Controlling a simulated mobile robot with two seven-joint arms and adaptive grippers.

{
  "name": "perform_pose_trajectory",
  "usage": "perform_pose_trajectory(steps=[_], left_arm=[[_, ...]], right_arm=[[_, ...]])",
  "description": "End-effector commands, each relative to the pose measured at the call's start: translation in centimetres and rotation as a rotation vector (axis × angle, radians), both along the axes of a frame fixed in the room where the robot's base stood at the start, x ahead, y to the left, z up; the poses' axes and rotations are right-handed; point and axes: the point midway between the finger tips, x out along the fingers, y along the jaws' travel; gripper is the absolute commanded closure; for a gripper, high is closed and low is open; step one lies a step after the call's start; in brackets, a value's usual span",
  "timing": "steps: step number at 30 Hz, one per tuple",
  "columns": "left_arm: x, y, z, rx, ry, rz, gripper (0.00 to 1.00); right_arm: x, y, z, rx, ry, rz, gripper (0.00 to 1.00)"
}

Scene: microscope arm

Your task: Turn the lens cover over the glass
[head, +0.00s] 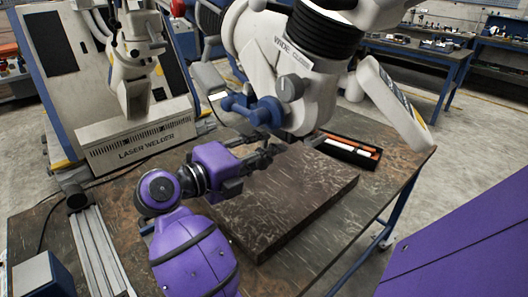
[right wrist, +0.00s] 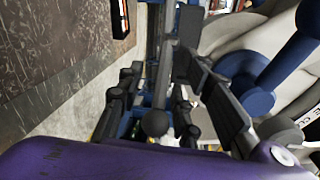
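The white microscope arm (head: 270,55) hangs over the table, with a label beginning "WIDE" and a black ribbed section. A grey round knob (head: 290,88) and a blue two-ended handle (head: 252,108) sit on its lower side. I cannot tell for sure which part is the lens cover; the glass is not visible. My right gripper (head: 262,156) is just below the blue handle, apart from it. My left gripper is out of view.
A dark slab (head: 290,195) lies on the brown table under the microscope arm. A black tray (head: 350,150) with orange and white items is behind it. A laser welder (head: 135,140) stands at the left, with metal rails (head: 98,250) in front.

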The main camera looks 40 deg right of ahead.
Motion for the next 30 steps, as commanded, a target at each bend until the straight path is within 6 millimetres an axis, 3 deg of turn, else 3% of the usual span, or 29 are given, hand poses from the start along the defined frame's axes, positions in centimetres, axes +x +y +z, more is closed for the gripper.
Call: perform_pose_trajectory(steps=[5, 13, 30], left_arm=[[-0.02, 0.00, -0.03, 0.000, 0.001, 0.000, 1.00], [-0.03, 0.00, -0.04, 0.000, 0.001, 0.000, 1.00], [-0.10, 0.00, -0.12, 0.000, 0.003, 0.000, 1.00]], right_arm=[[0.00, -0.02, -0.04, 0.000, 0.001, 0.000, 0.67], [-0.03, 0.01, -0.11, 0.001, 0.002, -0.001, 1.00], [-0.04, 0.01, -0.51, 0.008, 0.007, -0.004, 1.00]])
